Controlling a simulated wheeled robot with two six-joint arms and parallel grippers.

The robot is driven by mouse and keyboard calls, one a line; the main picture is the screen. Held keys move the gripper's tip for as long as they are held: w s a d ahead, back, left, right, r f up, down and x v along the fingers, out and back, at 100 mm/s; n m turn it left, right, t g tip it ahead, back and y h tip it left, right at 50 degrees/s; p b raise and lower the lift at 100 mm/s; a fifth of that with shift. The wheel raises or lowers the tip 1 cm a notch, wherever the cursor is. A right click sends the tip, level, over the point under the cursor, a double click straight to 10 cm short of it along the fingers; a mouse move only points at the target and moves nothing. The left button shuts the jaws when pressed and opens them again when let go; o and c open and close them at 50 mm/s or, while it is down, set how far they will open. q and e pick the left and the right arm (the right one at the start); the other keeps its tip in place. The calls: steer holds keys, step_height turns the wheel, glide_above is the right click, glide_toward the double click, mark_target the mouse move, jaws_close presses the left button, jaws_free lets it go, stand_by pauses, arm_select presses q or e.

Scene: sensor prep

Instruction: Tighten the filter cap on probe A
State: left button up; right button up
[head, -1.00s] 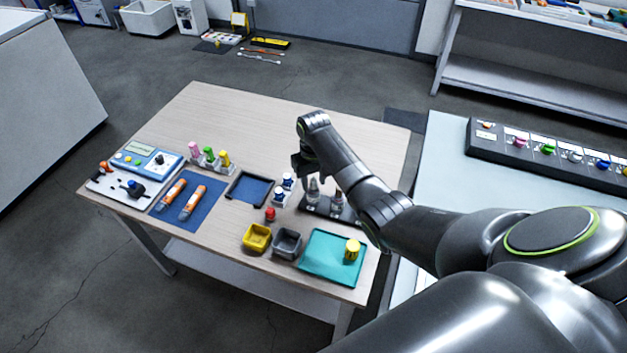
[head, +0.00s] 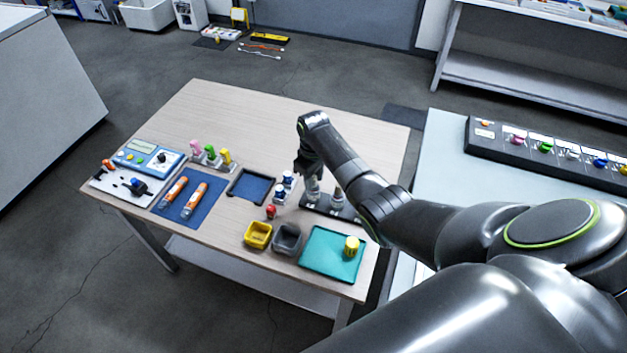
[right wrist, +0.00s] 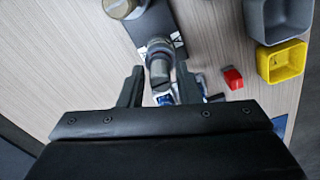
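Two grey probes stand upright in a dark rack (head: 322,204) at the right side of the table. The one at the left is probe A (head: 312,190); its grey capped top (right wrist: 160,70) shows in the right wrist view beside a label that seems to read "A". My right gripper (head: 308,168) is over this probe. In the right wrist view its fingers (right wrist: 159,88) are apart, one on each side of the probe's top, with small gaps visible. Whether the cap sits loose cannot be told. The second probe (head: 337,197) stands to the right. My left gripper is out of view.
Close by are small blue-and-white bottles (head: 284,188), a red piece (head: 270,212), a yellow bin (head: 258,235) and a grey bin (head: 287,239). The table's back (head: 240,115) is clear.

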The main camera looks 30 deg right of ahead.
steer(key=c, duration=0.4)
stand_by(0.4)
steer(key=m+p, duration=0.2)
steer(key=shift+r+m, duration=0.1)
steer(key=shift+m, duration=0.2)
steer(key=m+p, duration=0.2)
steer(key=m, duration=0.3)
steer(key=m+p, duration=0.2)
steer(key=m, duration=0.3)
steer(key=m+p, duration=0.1)
steer(key=m, duration=0.3)
steer(key=shift+m, duration=0.3)
steer(key=o, duration=0.5)
